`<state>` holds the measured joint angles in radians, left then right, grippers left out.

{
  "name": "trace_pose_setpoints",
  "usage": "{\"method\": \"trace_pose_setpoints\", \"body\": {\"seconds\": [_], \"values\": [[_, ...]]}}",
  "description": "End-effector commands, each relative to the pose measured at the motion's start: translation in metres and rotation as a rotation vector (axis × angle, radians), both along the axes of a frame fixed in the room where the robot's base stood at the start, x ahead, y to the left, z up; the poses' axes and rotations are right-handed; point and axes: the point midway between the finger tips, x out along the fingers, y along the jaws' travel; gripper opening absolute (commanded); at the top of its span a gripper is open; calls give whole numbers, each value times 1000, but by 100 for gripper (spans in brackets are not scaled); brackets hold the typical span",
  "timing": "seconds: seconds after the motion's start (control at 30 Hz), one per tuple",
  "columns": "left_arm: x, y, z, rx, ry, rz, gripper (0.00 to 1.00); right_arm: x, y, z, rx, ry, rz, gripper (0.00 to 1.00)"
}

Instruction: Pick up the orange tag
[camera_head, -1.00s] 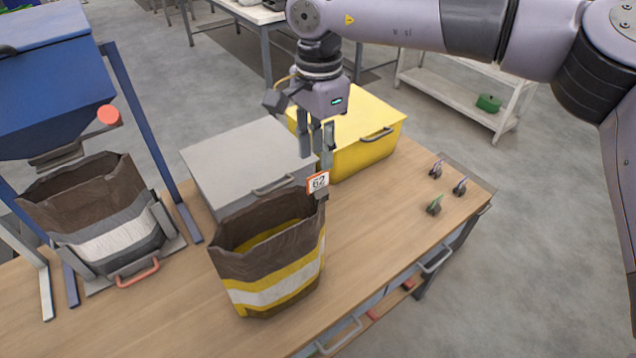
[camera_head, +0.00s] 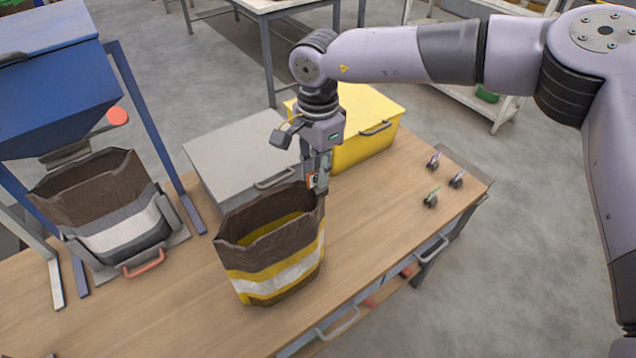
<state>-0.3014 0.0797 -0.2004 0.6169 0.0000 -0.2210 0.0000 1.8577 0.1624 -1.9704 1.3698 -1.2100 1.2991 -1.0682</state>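The orange tag (camera_head: 312,181) is a small white card with an orange edge and a dark number. It stands at the back right rim of a brown paper bag (camera_head: 275,274) with yellow and white bands, which is upright and open on the bench. My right gripper (camera_head: 316,178) points down at the tag, its fingers apart on either side of it and partly covering it. Whether the fingers touch the tag I cannot tell. My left gripper is out of view.
A grey box (camera_head: 235,152) and a yellow box (camera_head: 363,112) stand behind the bag. Several small clips (camera_head: 431,199) lie at the bench's right end. A second bag (camera_head: 108,205) sits under the blue hopper (camera_head: 55,85) at left. The front of the wooden bench (camera_head: 185,305) is clear.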

Motion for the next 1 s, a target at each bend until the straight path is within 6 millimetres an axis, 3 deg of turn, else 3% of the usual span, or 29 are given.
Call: {"method": "trace_pose_setpoints", "body": {"seconds": [0.23, 0.8, 1.0], "values": [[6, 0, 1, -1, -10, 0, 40, 0, 0, 0, 0, 0, 0, 0], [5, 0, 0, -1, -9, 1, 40, 0, 0, 2, 1, -1, 0, 0], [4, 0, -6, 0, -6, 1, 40, 1, 0, 15, 1, -4, -1, 0]]}}
